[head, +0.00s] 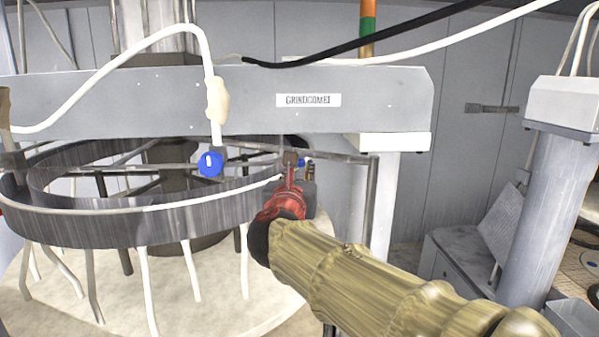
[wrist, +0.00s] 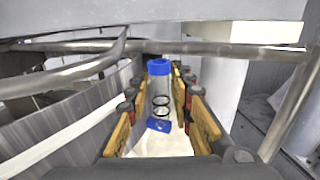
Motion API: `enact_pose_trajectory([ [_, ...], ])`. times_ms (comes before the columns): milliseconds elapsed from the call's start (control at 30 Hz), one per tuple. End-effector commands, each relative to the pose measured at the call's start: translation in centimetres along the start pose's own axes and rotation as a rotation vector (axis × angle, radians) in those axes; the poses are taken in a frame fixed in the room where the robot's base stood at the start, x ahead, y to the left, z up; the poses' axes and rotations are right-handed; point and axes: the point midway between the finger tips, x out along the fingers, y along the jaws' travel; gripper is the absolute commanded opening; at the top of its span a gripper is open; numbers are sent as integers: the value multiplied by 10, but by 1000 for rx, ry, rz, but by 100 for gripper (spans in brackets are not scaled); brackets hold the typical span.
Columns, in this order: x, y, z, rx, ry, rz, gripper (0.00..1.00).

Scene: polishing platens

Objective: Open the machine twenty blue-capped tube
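In the wrist view a clear tube (wrist: 159,88) with a blue cap, dark rings and a blue lower piece stands between the two orange-padded fingers of my gripper (wrist: 160,95). A gap shows between the tube and each finger, so the gripper looks open around it. In the head view my gripper (head: 295,175) is by the right side of the machine's ring, under the grey beam. A small blue part (head: 302,162) shows beside its fingers; the rest there is hidden. A second blue-capped piece (head: 210,164) hangs at the end of a white hose to the left.
The grey beam (head: 240,105) with a "GRINDCOMB1" label spans above my gripper. A metal pipe frame (head: 372,195) stands just to the right. The dark ring (head: 130,228) with several thin white tubes is at left. A grey column (head: 545,210) stands at far right.

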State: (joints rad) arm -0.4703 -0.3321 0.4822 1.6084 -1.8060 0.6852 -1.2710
Motion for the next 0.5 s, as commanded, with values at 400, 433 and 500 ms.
enact_pose_trajectory([
  [400,1,0,-1,0,0,0,13],
  [433,1,0,-1,0,0,0,12],
  [500,1,0,-1,0,0,0,8],
])
